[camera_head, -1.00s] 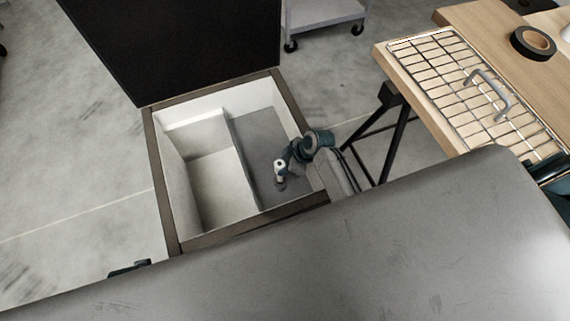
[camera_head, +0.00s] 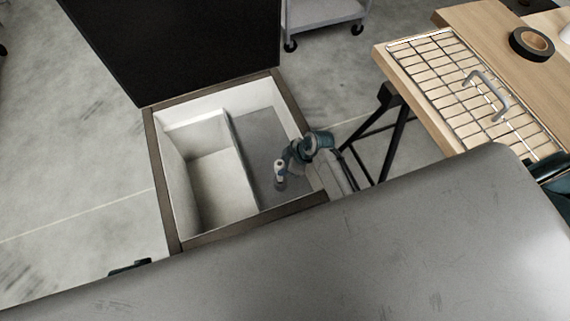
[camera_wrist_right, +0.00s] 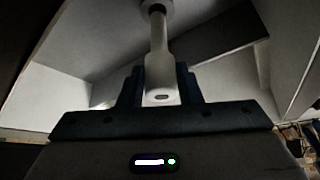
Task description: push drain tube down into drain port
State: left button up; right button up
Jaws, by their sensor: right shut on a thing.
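In the right wrist view, my right gripper (camera_wrist_right: 160,88) is shut on the white drain tube (camera_wrist_right: 158,52). The tube runs from between the fingers to a round pale fitting (camera_wrist_right: 170,5), probably the drain port, at the top edge. A dark band shows where the tube's narrow end meets it; how deep the tube sits cannot be told. In the head view, my right gripper (camera_head: 281,180) is low inside the open box, with a small white part of the tube (camera_head: 279,164) showing. The port is not clear there. My left gripper is not in view.
The open box has a brown rim (camera_head: 163,190), a pale compartment (camera_head: 222,190) at left and a grey floor at right. A black panel (camera_head: 175,50) stands behind it. A wooden table (camera_head: 395,68) with a wire rack (camera_head: 450,85) and black tape roll (camera_head: 532,43) is at right.

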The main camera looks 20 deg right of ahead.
jog(key=shift+p, duration=0.65)
dwell(0.6)
jog(key=shift+f+b, duration=1.55)
jog(key=shift+f, duration=0.8)
jog(key=shift+r, duration=0.2)
jog(key=shift+r+p, duration=1.95)
jog(key=shift+p, duration=0.3)
jog(key=shift+s+m+p, duration=0.1)
jog(key=shift+m+p, duration=0.2)
jog(key=shift+p, duration=0.4)
jog(key=shift+f+b, duration=0.6)
jog(key=shift+f, duration=0.3)
dwell(0.4)
